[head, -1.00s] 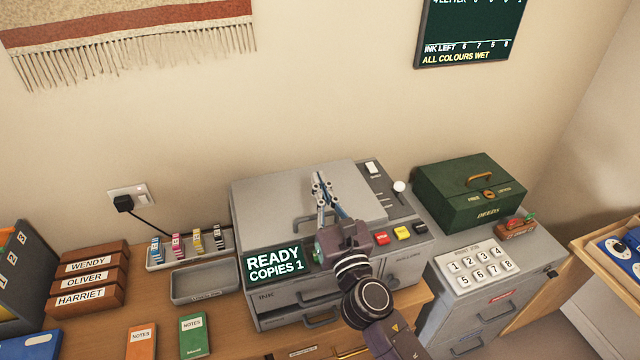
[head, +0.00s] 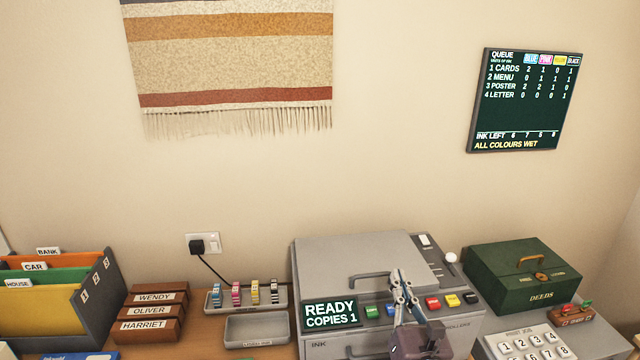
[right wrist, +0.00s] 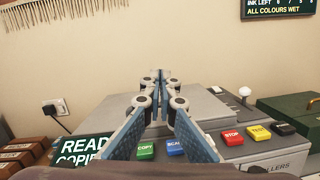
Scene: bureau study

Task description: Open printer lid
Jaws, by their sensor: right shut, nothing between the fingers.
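The grey printer (head: 345,348) stands on the desk, its flat lid (head: 345,250) down. The lid's dark bar handle (head: 352,288) lies along its front; its right end is partly behind my right gripper (head: 397,275). That gripper is shut and empty, its fingers pointing up and away in front of the lid. I cannot tell whether it touches the handle. In the right wrist view the closed fingertips (right wrist: 155,76) stand before the lid (right wrist: 200,105), and the handle is hidden behind the fingers. My left gripper is not in view.
A display (head: 330,313) reads READY, COPIES 1. Coloured buttons (head: 432,303) line the front. A green deeds box (head: 522,275) stands to the right, with an ink cartridge tray (head: 245,298) to the left. A queue board (head: 525,100) hangs on the wall.

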